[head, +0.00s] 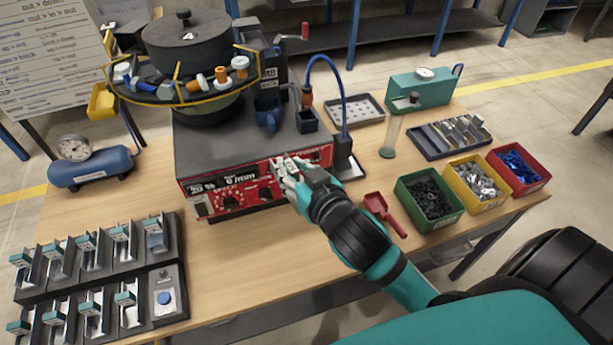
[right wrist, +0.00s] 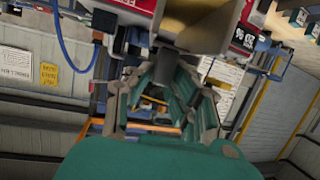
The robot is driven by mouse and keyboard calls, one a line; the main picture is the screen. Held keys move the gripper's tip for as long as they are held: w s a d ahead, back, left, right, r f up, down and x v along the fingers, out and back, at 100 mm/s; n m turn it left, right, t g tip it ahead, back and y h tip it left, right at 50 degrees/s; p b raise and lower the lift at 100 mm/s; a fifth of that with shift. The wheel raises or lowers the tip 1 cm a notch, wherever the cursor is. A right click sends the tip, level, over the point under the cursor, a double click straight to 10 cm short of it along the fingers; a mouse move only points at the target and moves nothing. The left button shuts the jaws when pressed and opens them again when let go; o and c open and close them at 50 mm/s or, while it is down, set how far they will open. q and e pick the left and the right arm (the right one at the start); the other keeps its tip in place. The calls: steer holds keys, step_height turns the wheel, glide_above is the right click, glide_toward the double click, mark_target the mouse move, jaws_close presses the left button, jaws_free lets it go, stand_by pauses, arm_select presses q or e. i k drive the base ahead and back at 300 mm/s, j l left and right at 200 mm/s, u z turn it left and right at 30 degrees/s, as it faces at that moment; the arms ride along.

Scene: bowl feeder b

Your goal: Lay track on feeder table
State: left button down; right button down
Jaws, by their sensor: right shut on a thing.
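The feeder (head: 240,145) is a dark grey box with a red control panel (head: 235,193) on its front and a round bowl (head: 187,42) on top. My right gripper (head: 287,168) is at the right half of the panel, shut on a small part there that the hand largely hides. The right wrist view shows the fingers (right wrist: 162,90) close around a dark part (right wrist: 165,65), perhaps a knob, with red panel pieces above. A dark tray (head: 428,150) with several metal track-like pieces (head: 460,132) lies at the right. My left gripper is out of view.
Green (head: 428,220), yellow (head: 480,202) and red (head: 520,190) part bins stand at the right edge. A red scoop (head: 385,212) lies beside my right arm. Fixture racks (head: 98,268) fill the front left. A blue tank (head: 90,168) stands left. The wooden table (head: 245,265) is clear at front middle.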

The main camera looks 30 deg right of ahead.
mark_target(292, 249)
steer(key=i+j+z, duration=0.1)
steer(key=j+z, duration=0.75)
steer(key=k+j+z, duration=0.2)
steer(key=j, duration=1.2)
steer(key=i+j, duration=0.05)
steer(key=i, duration=0.05)
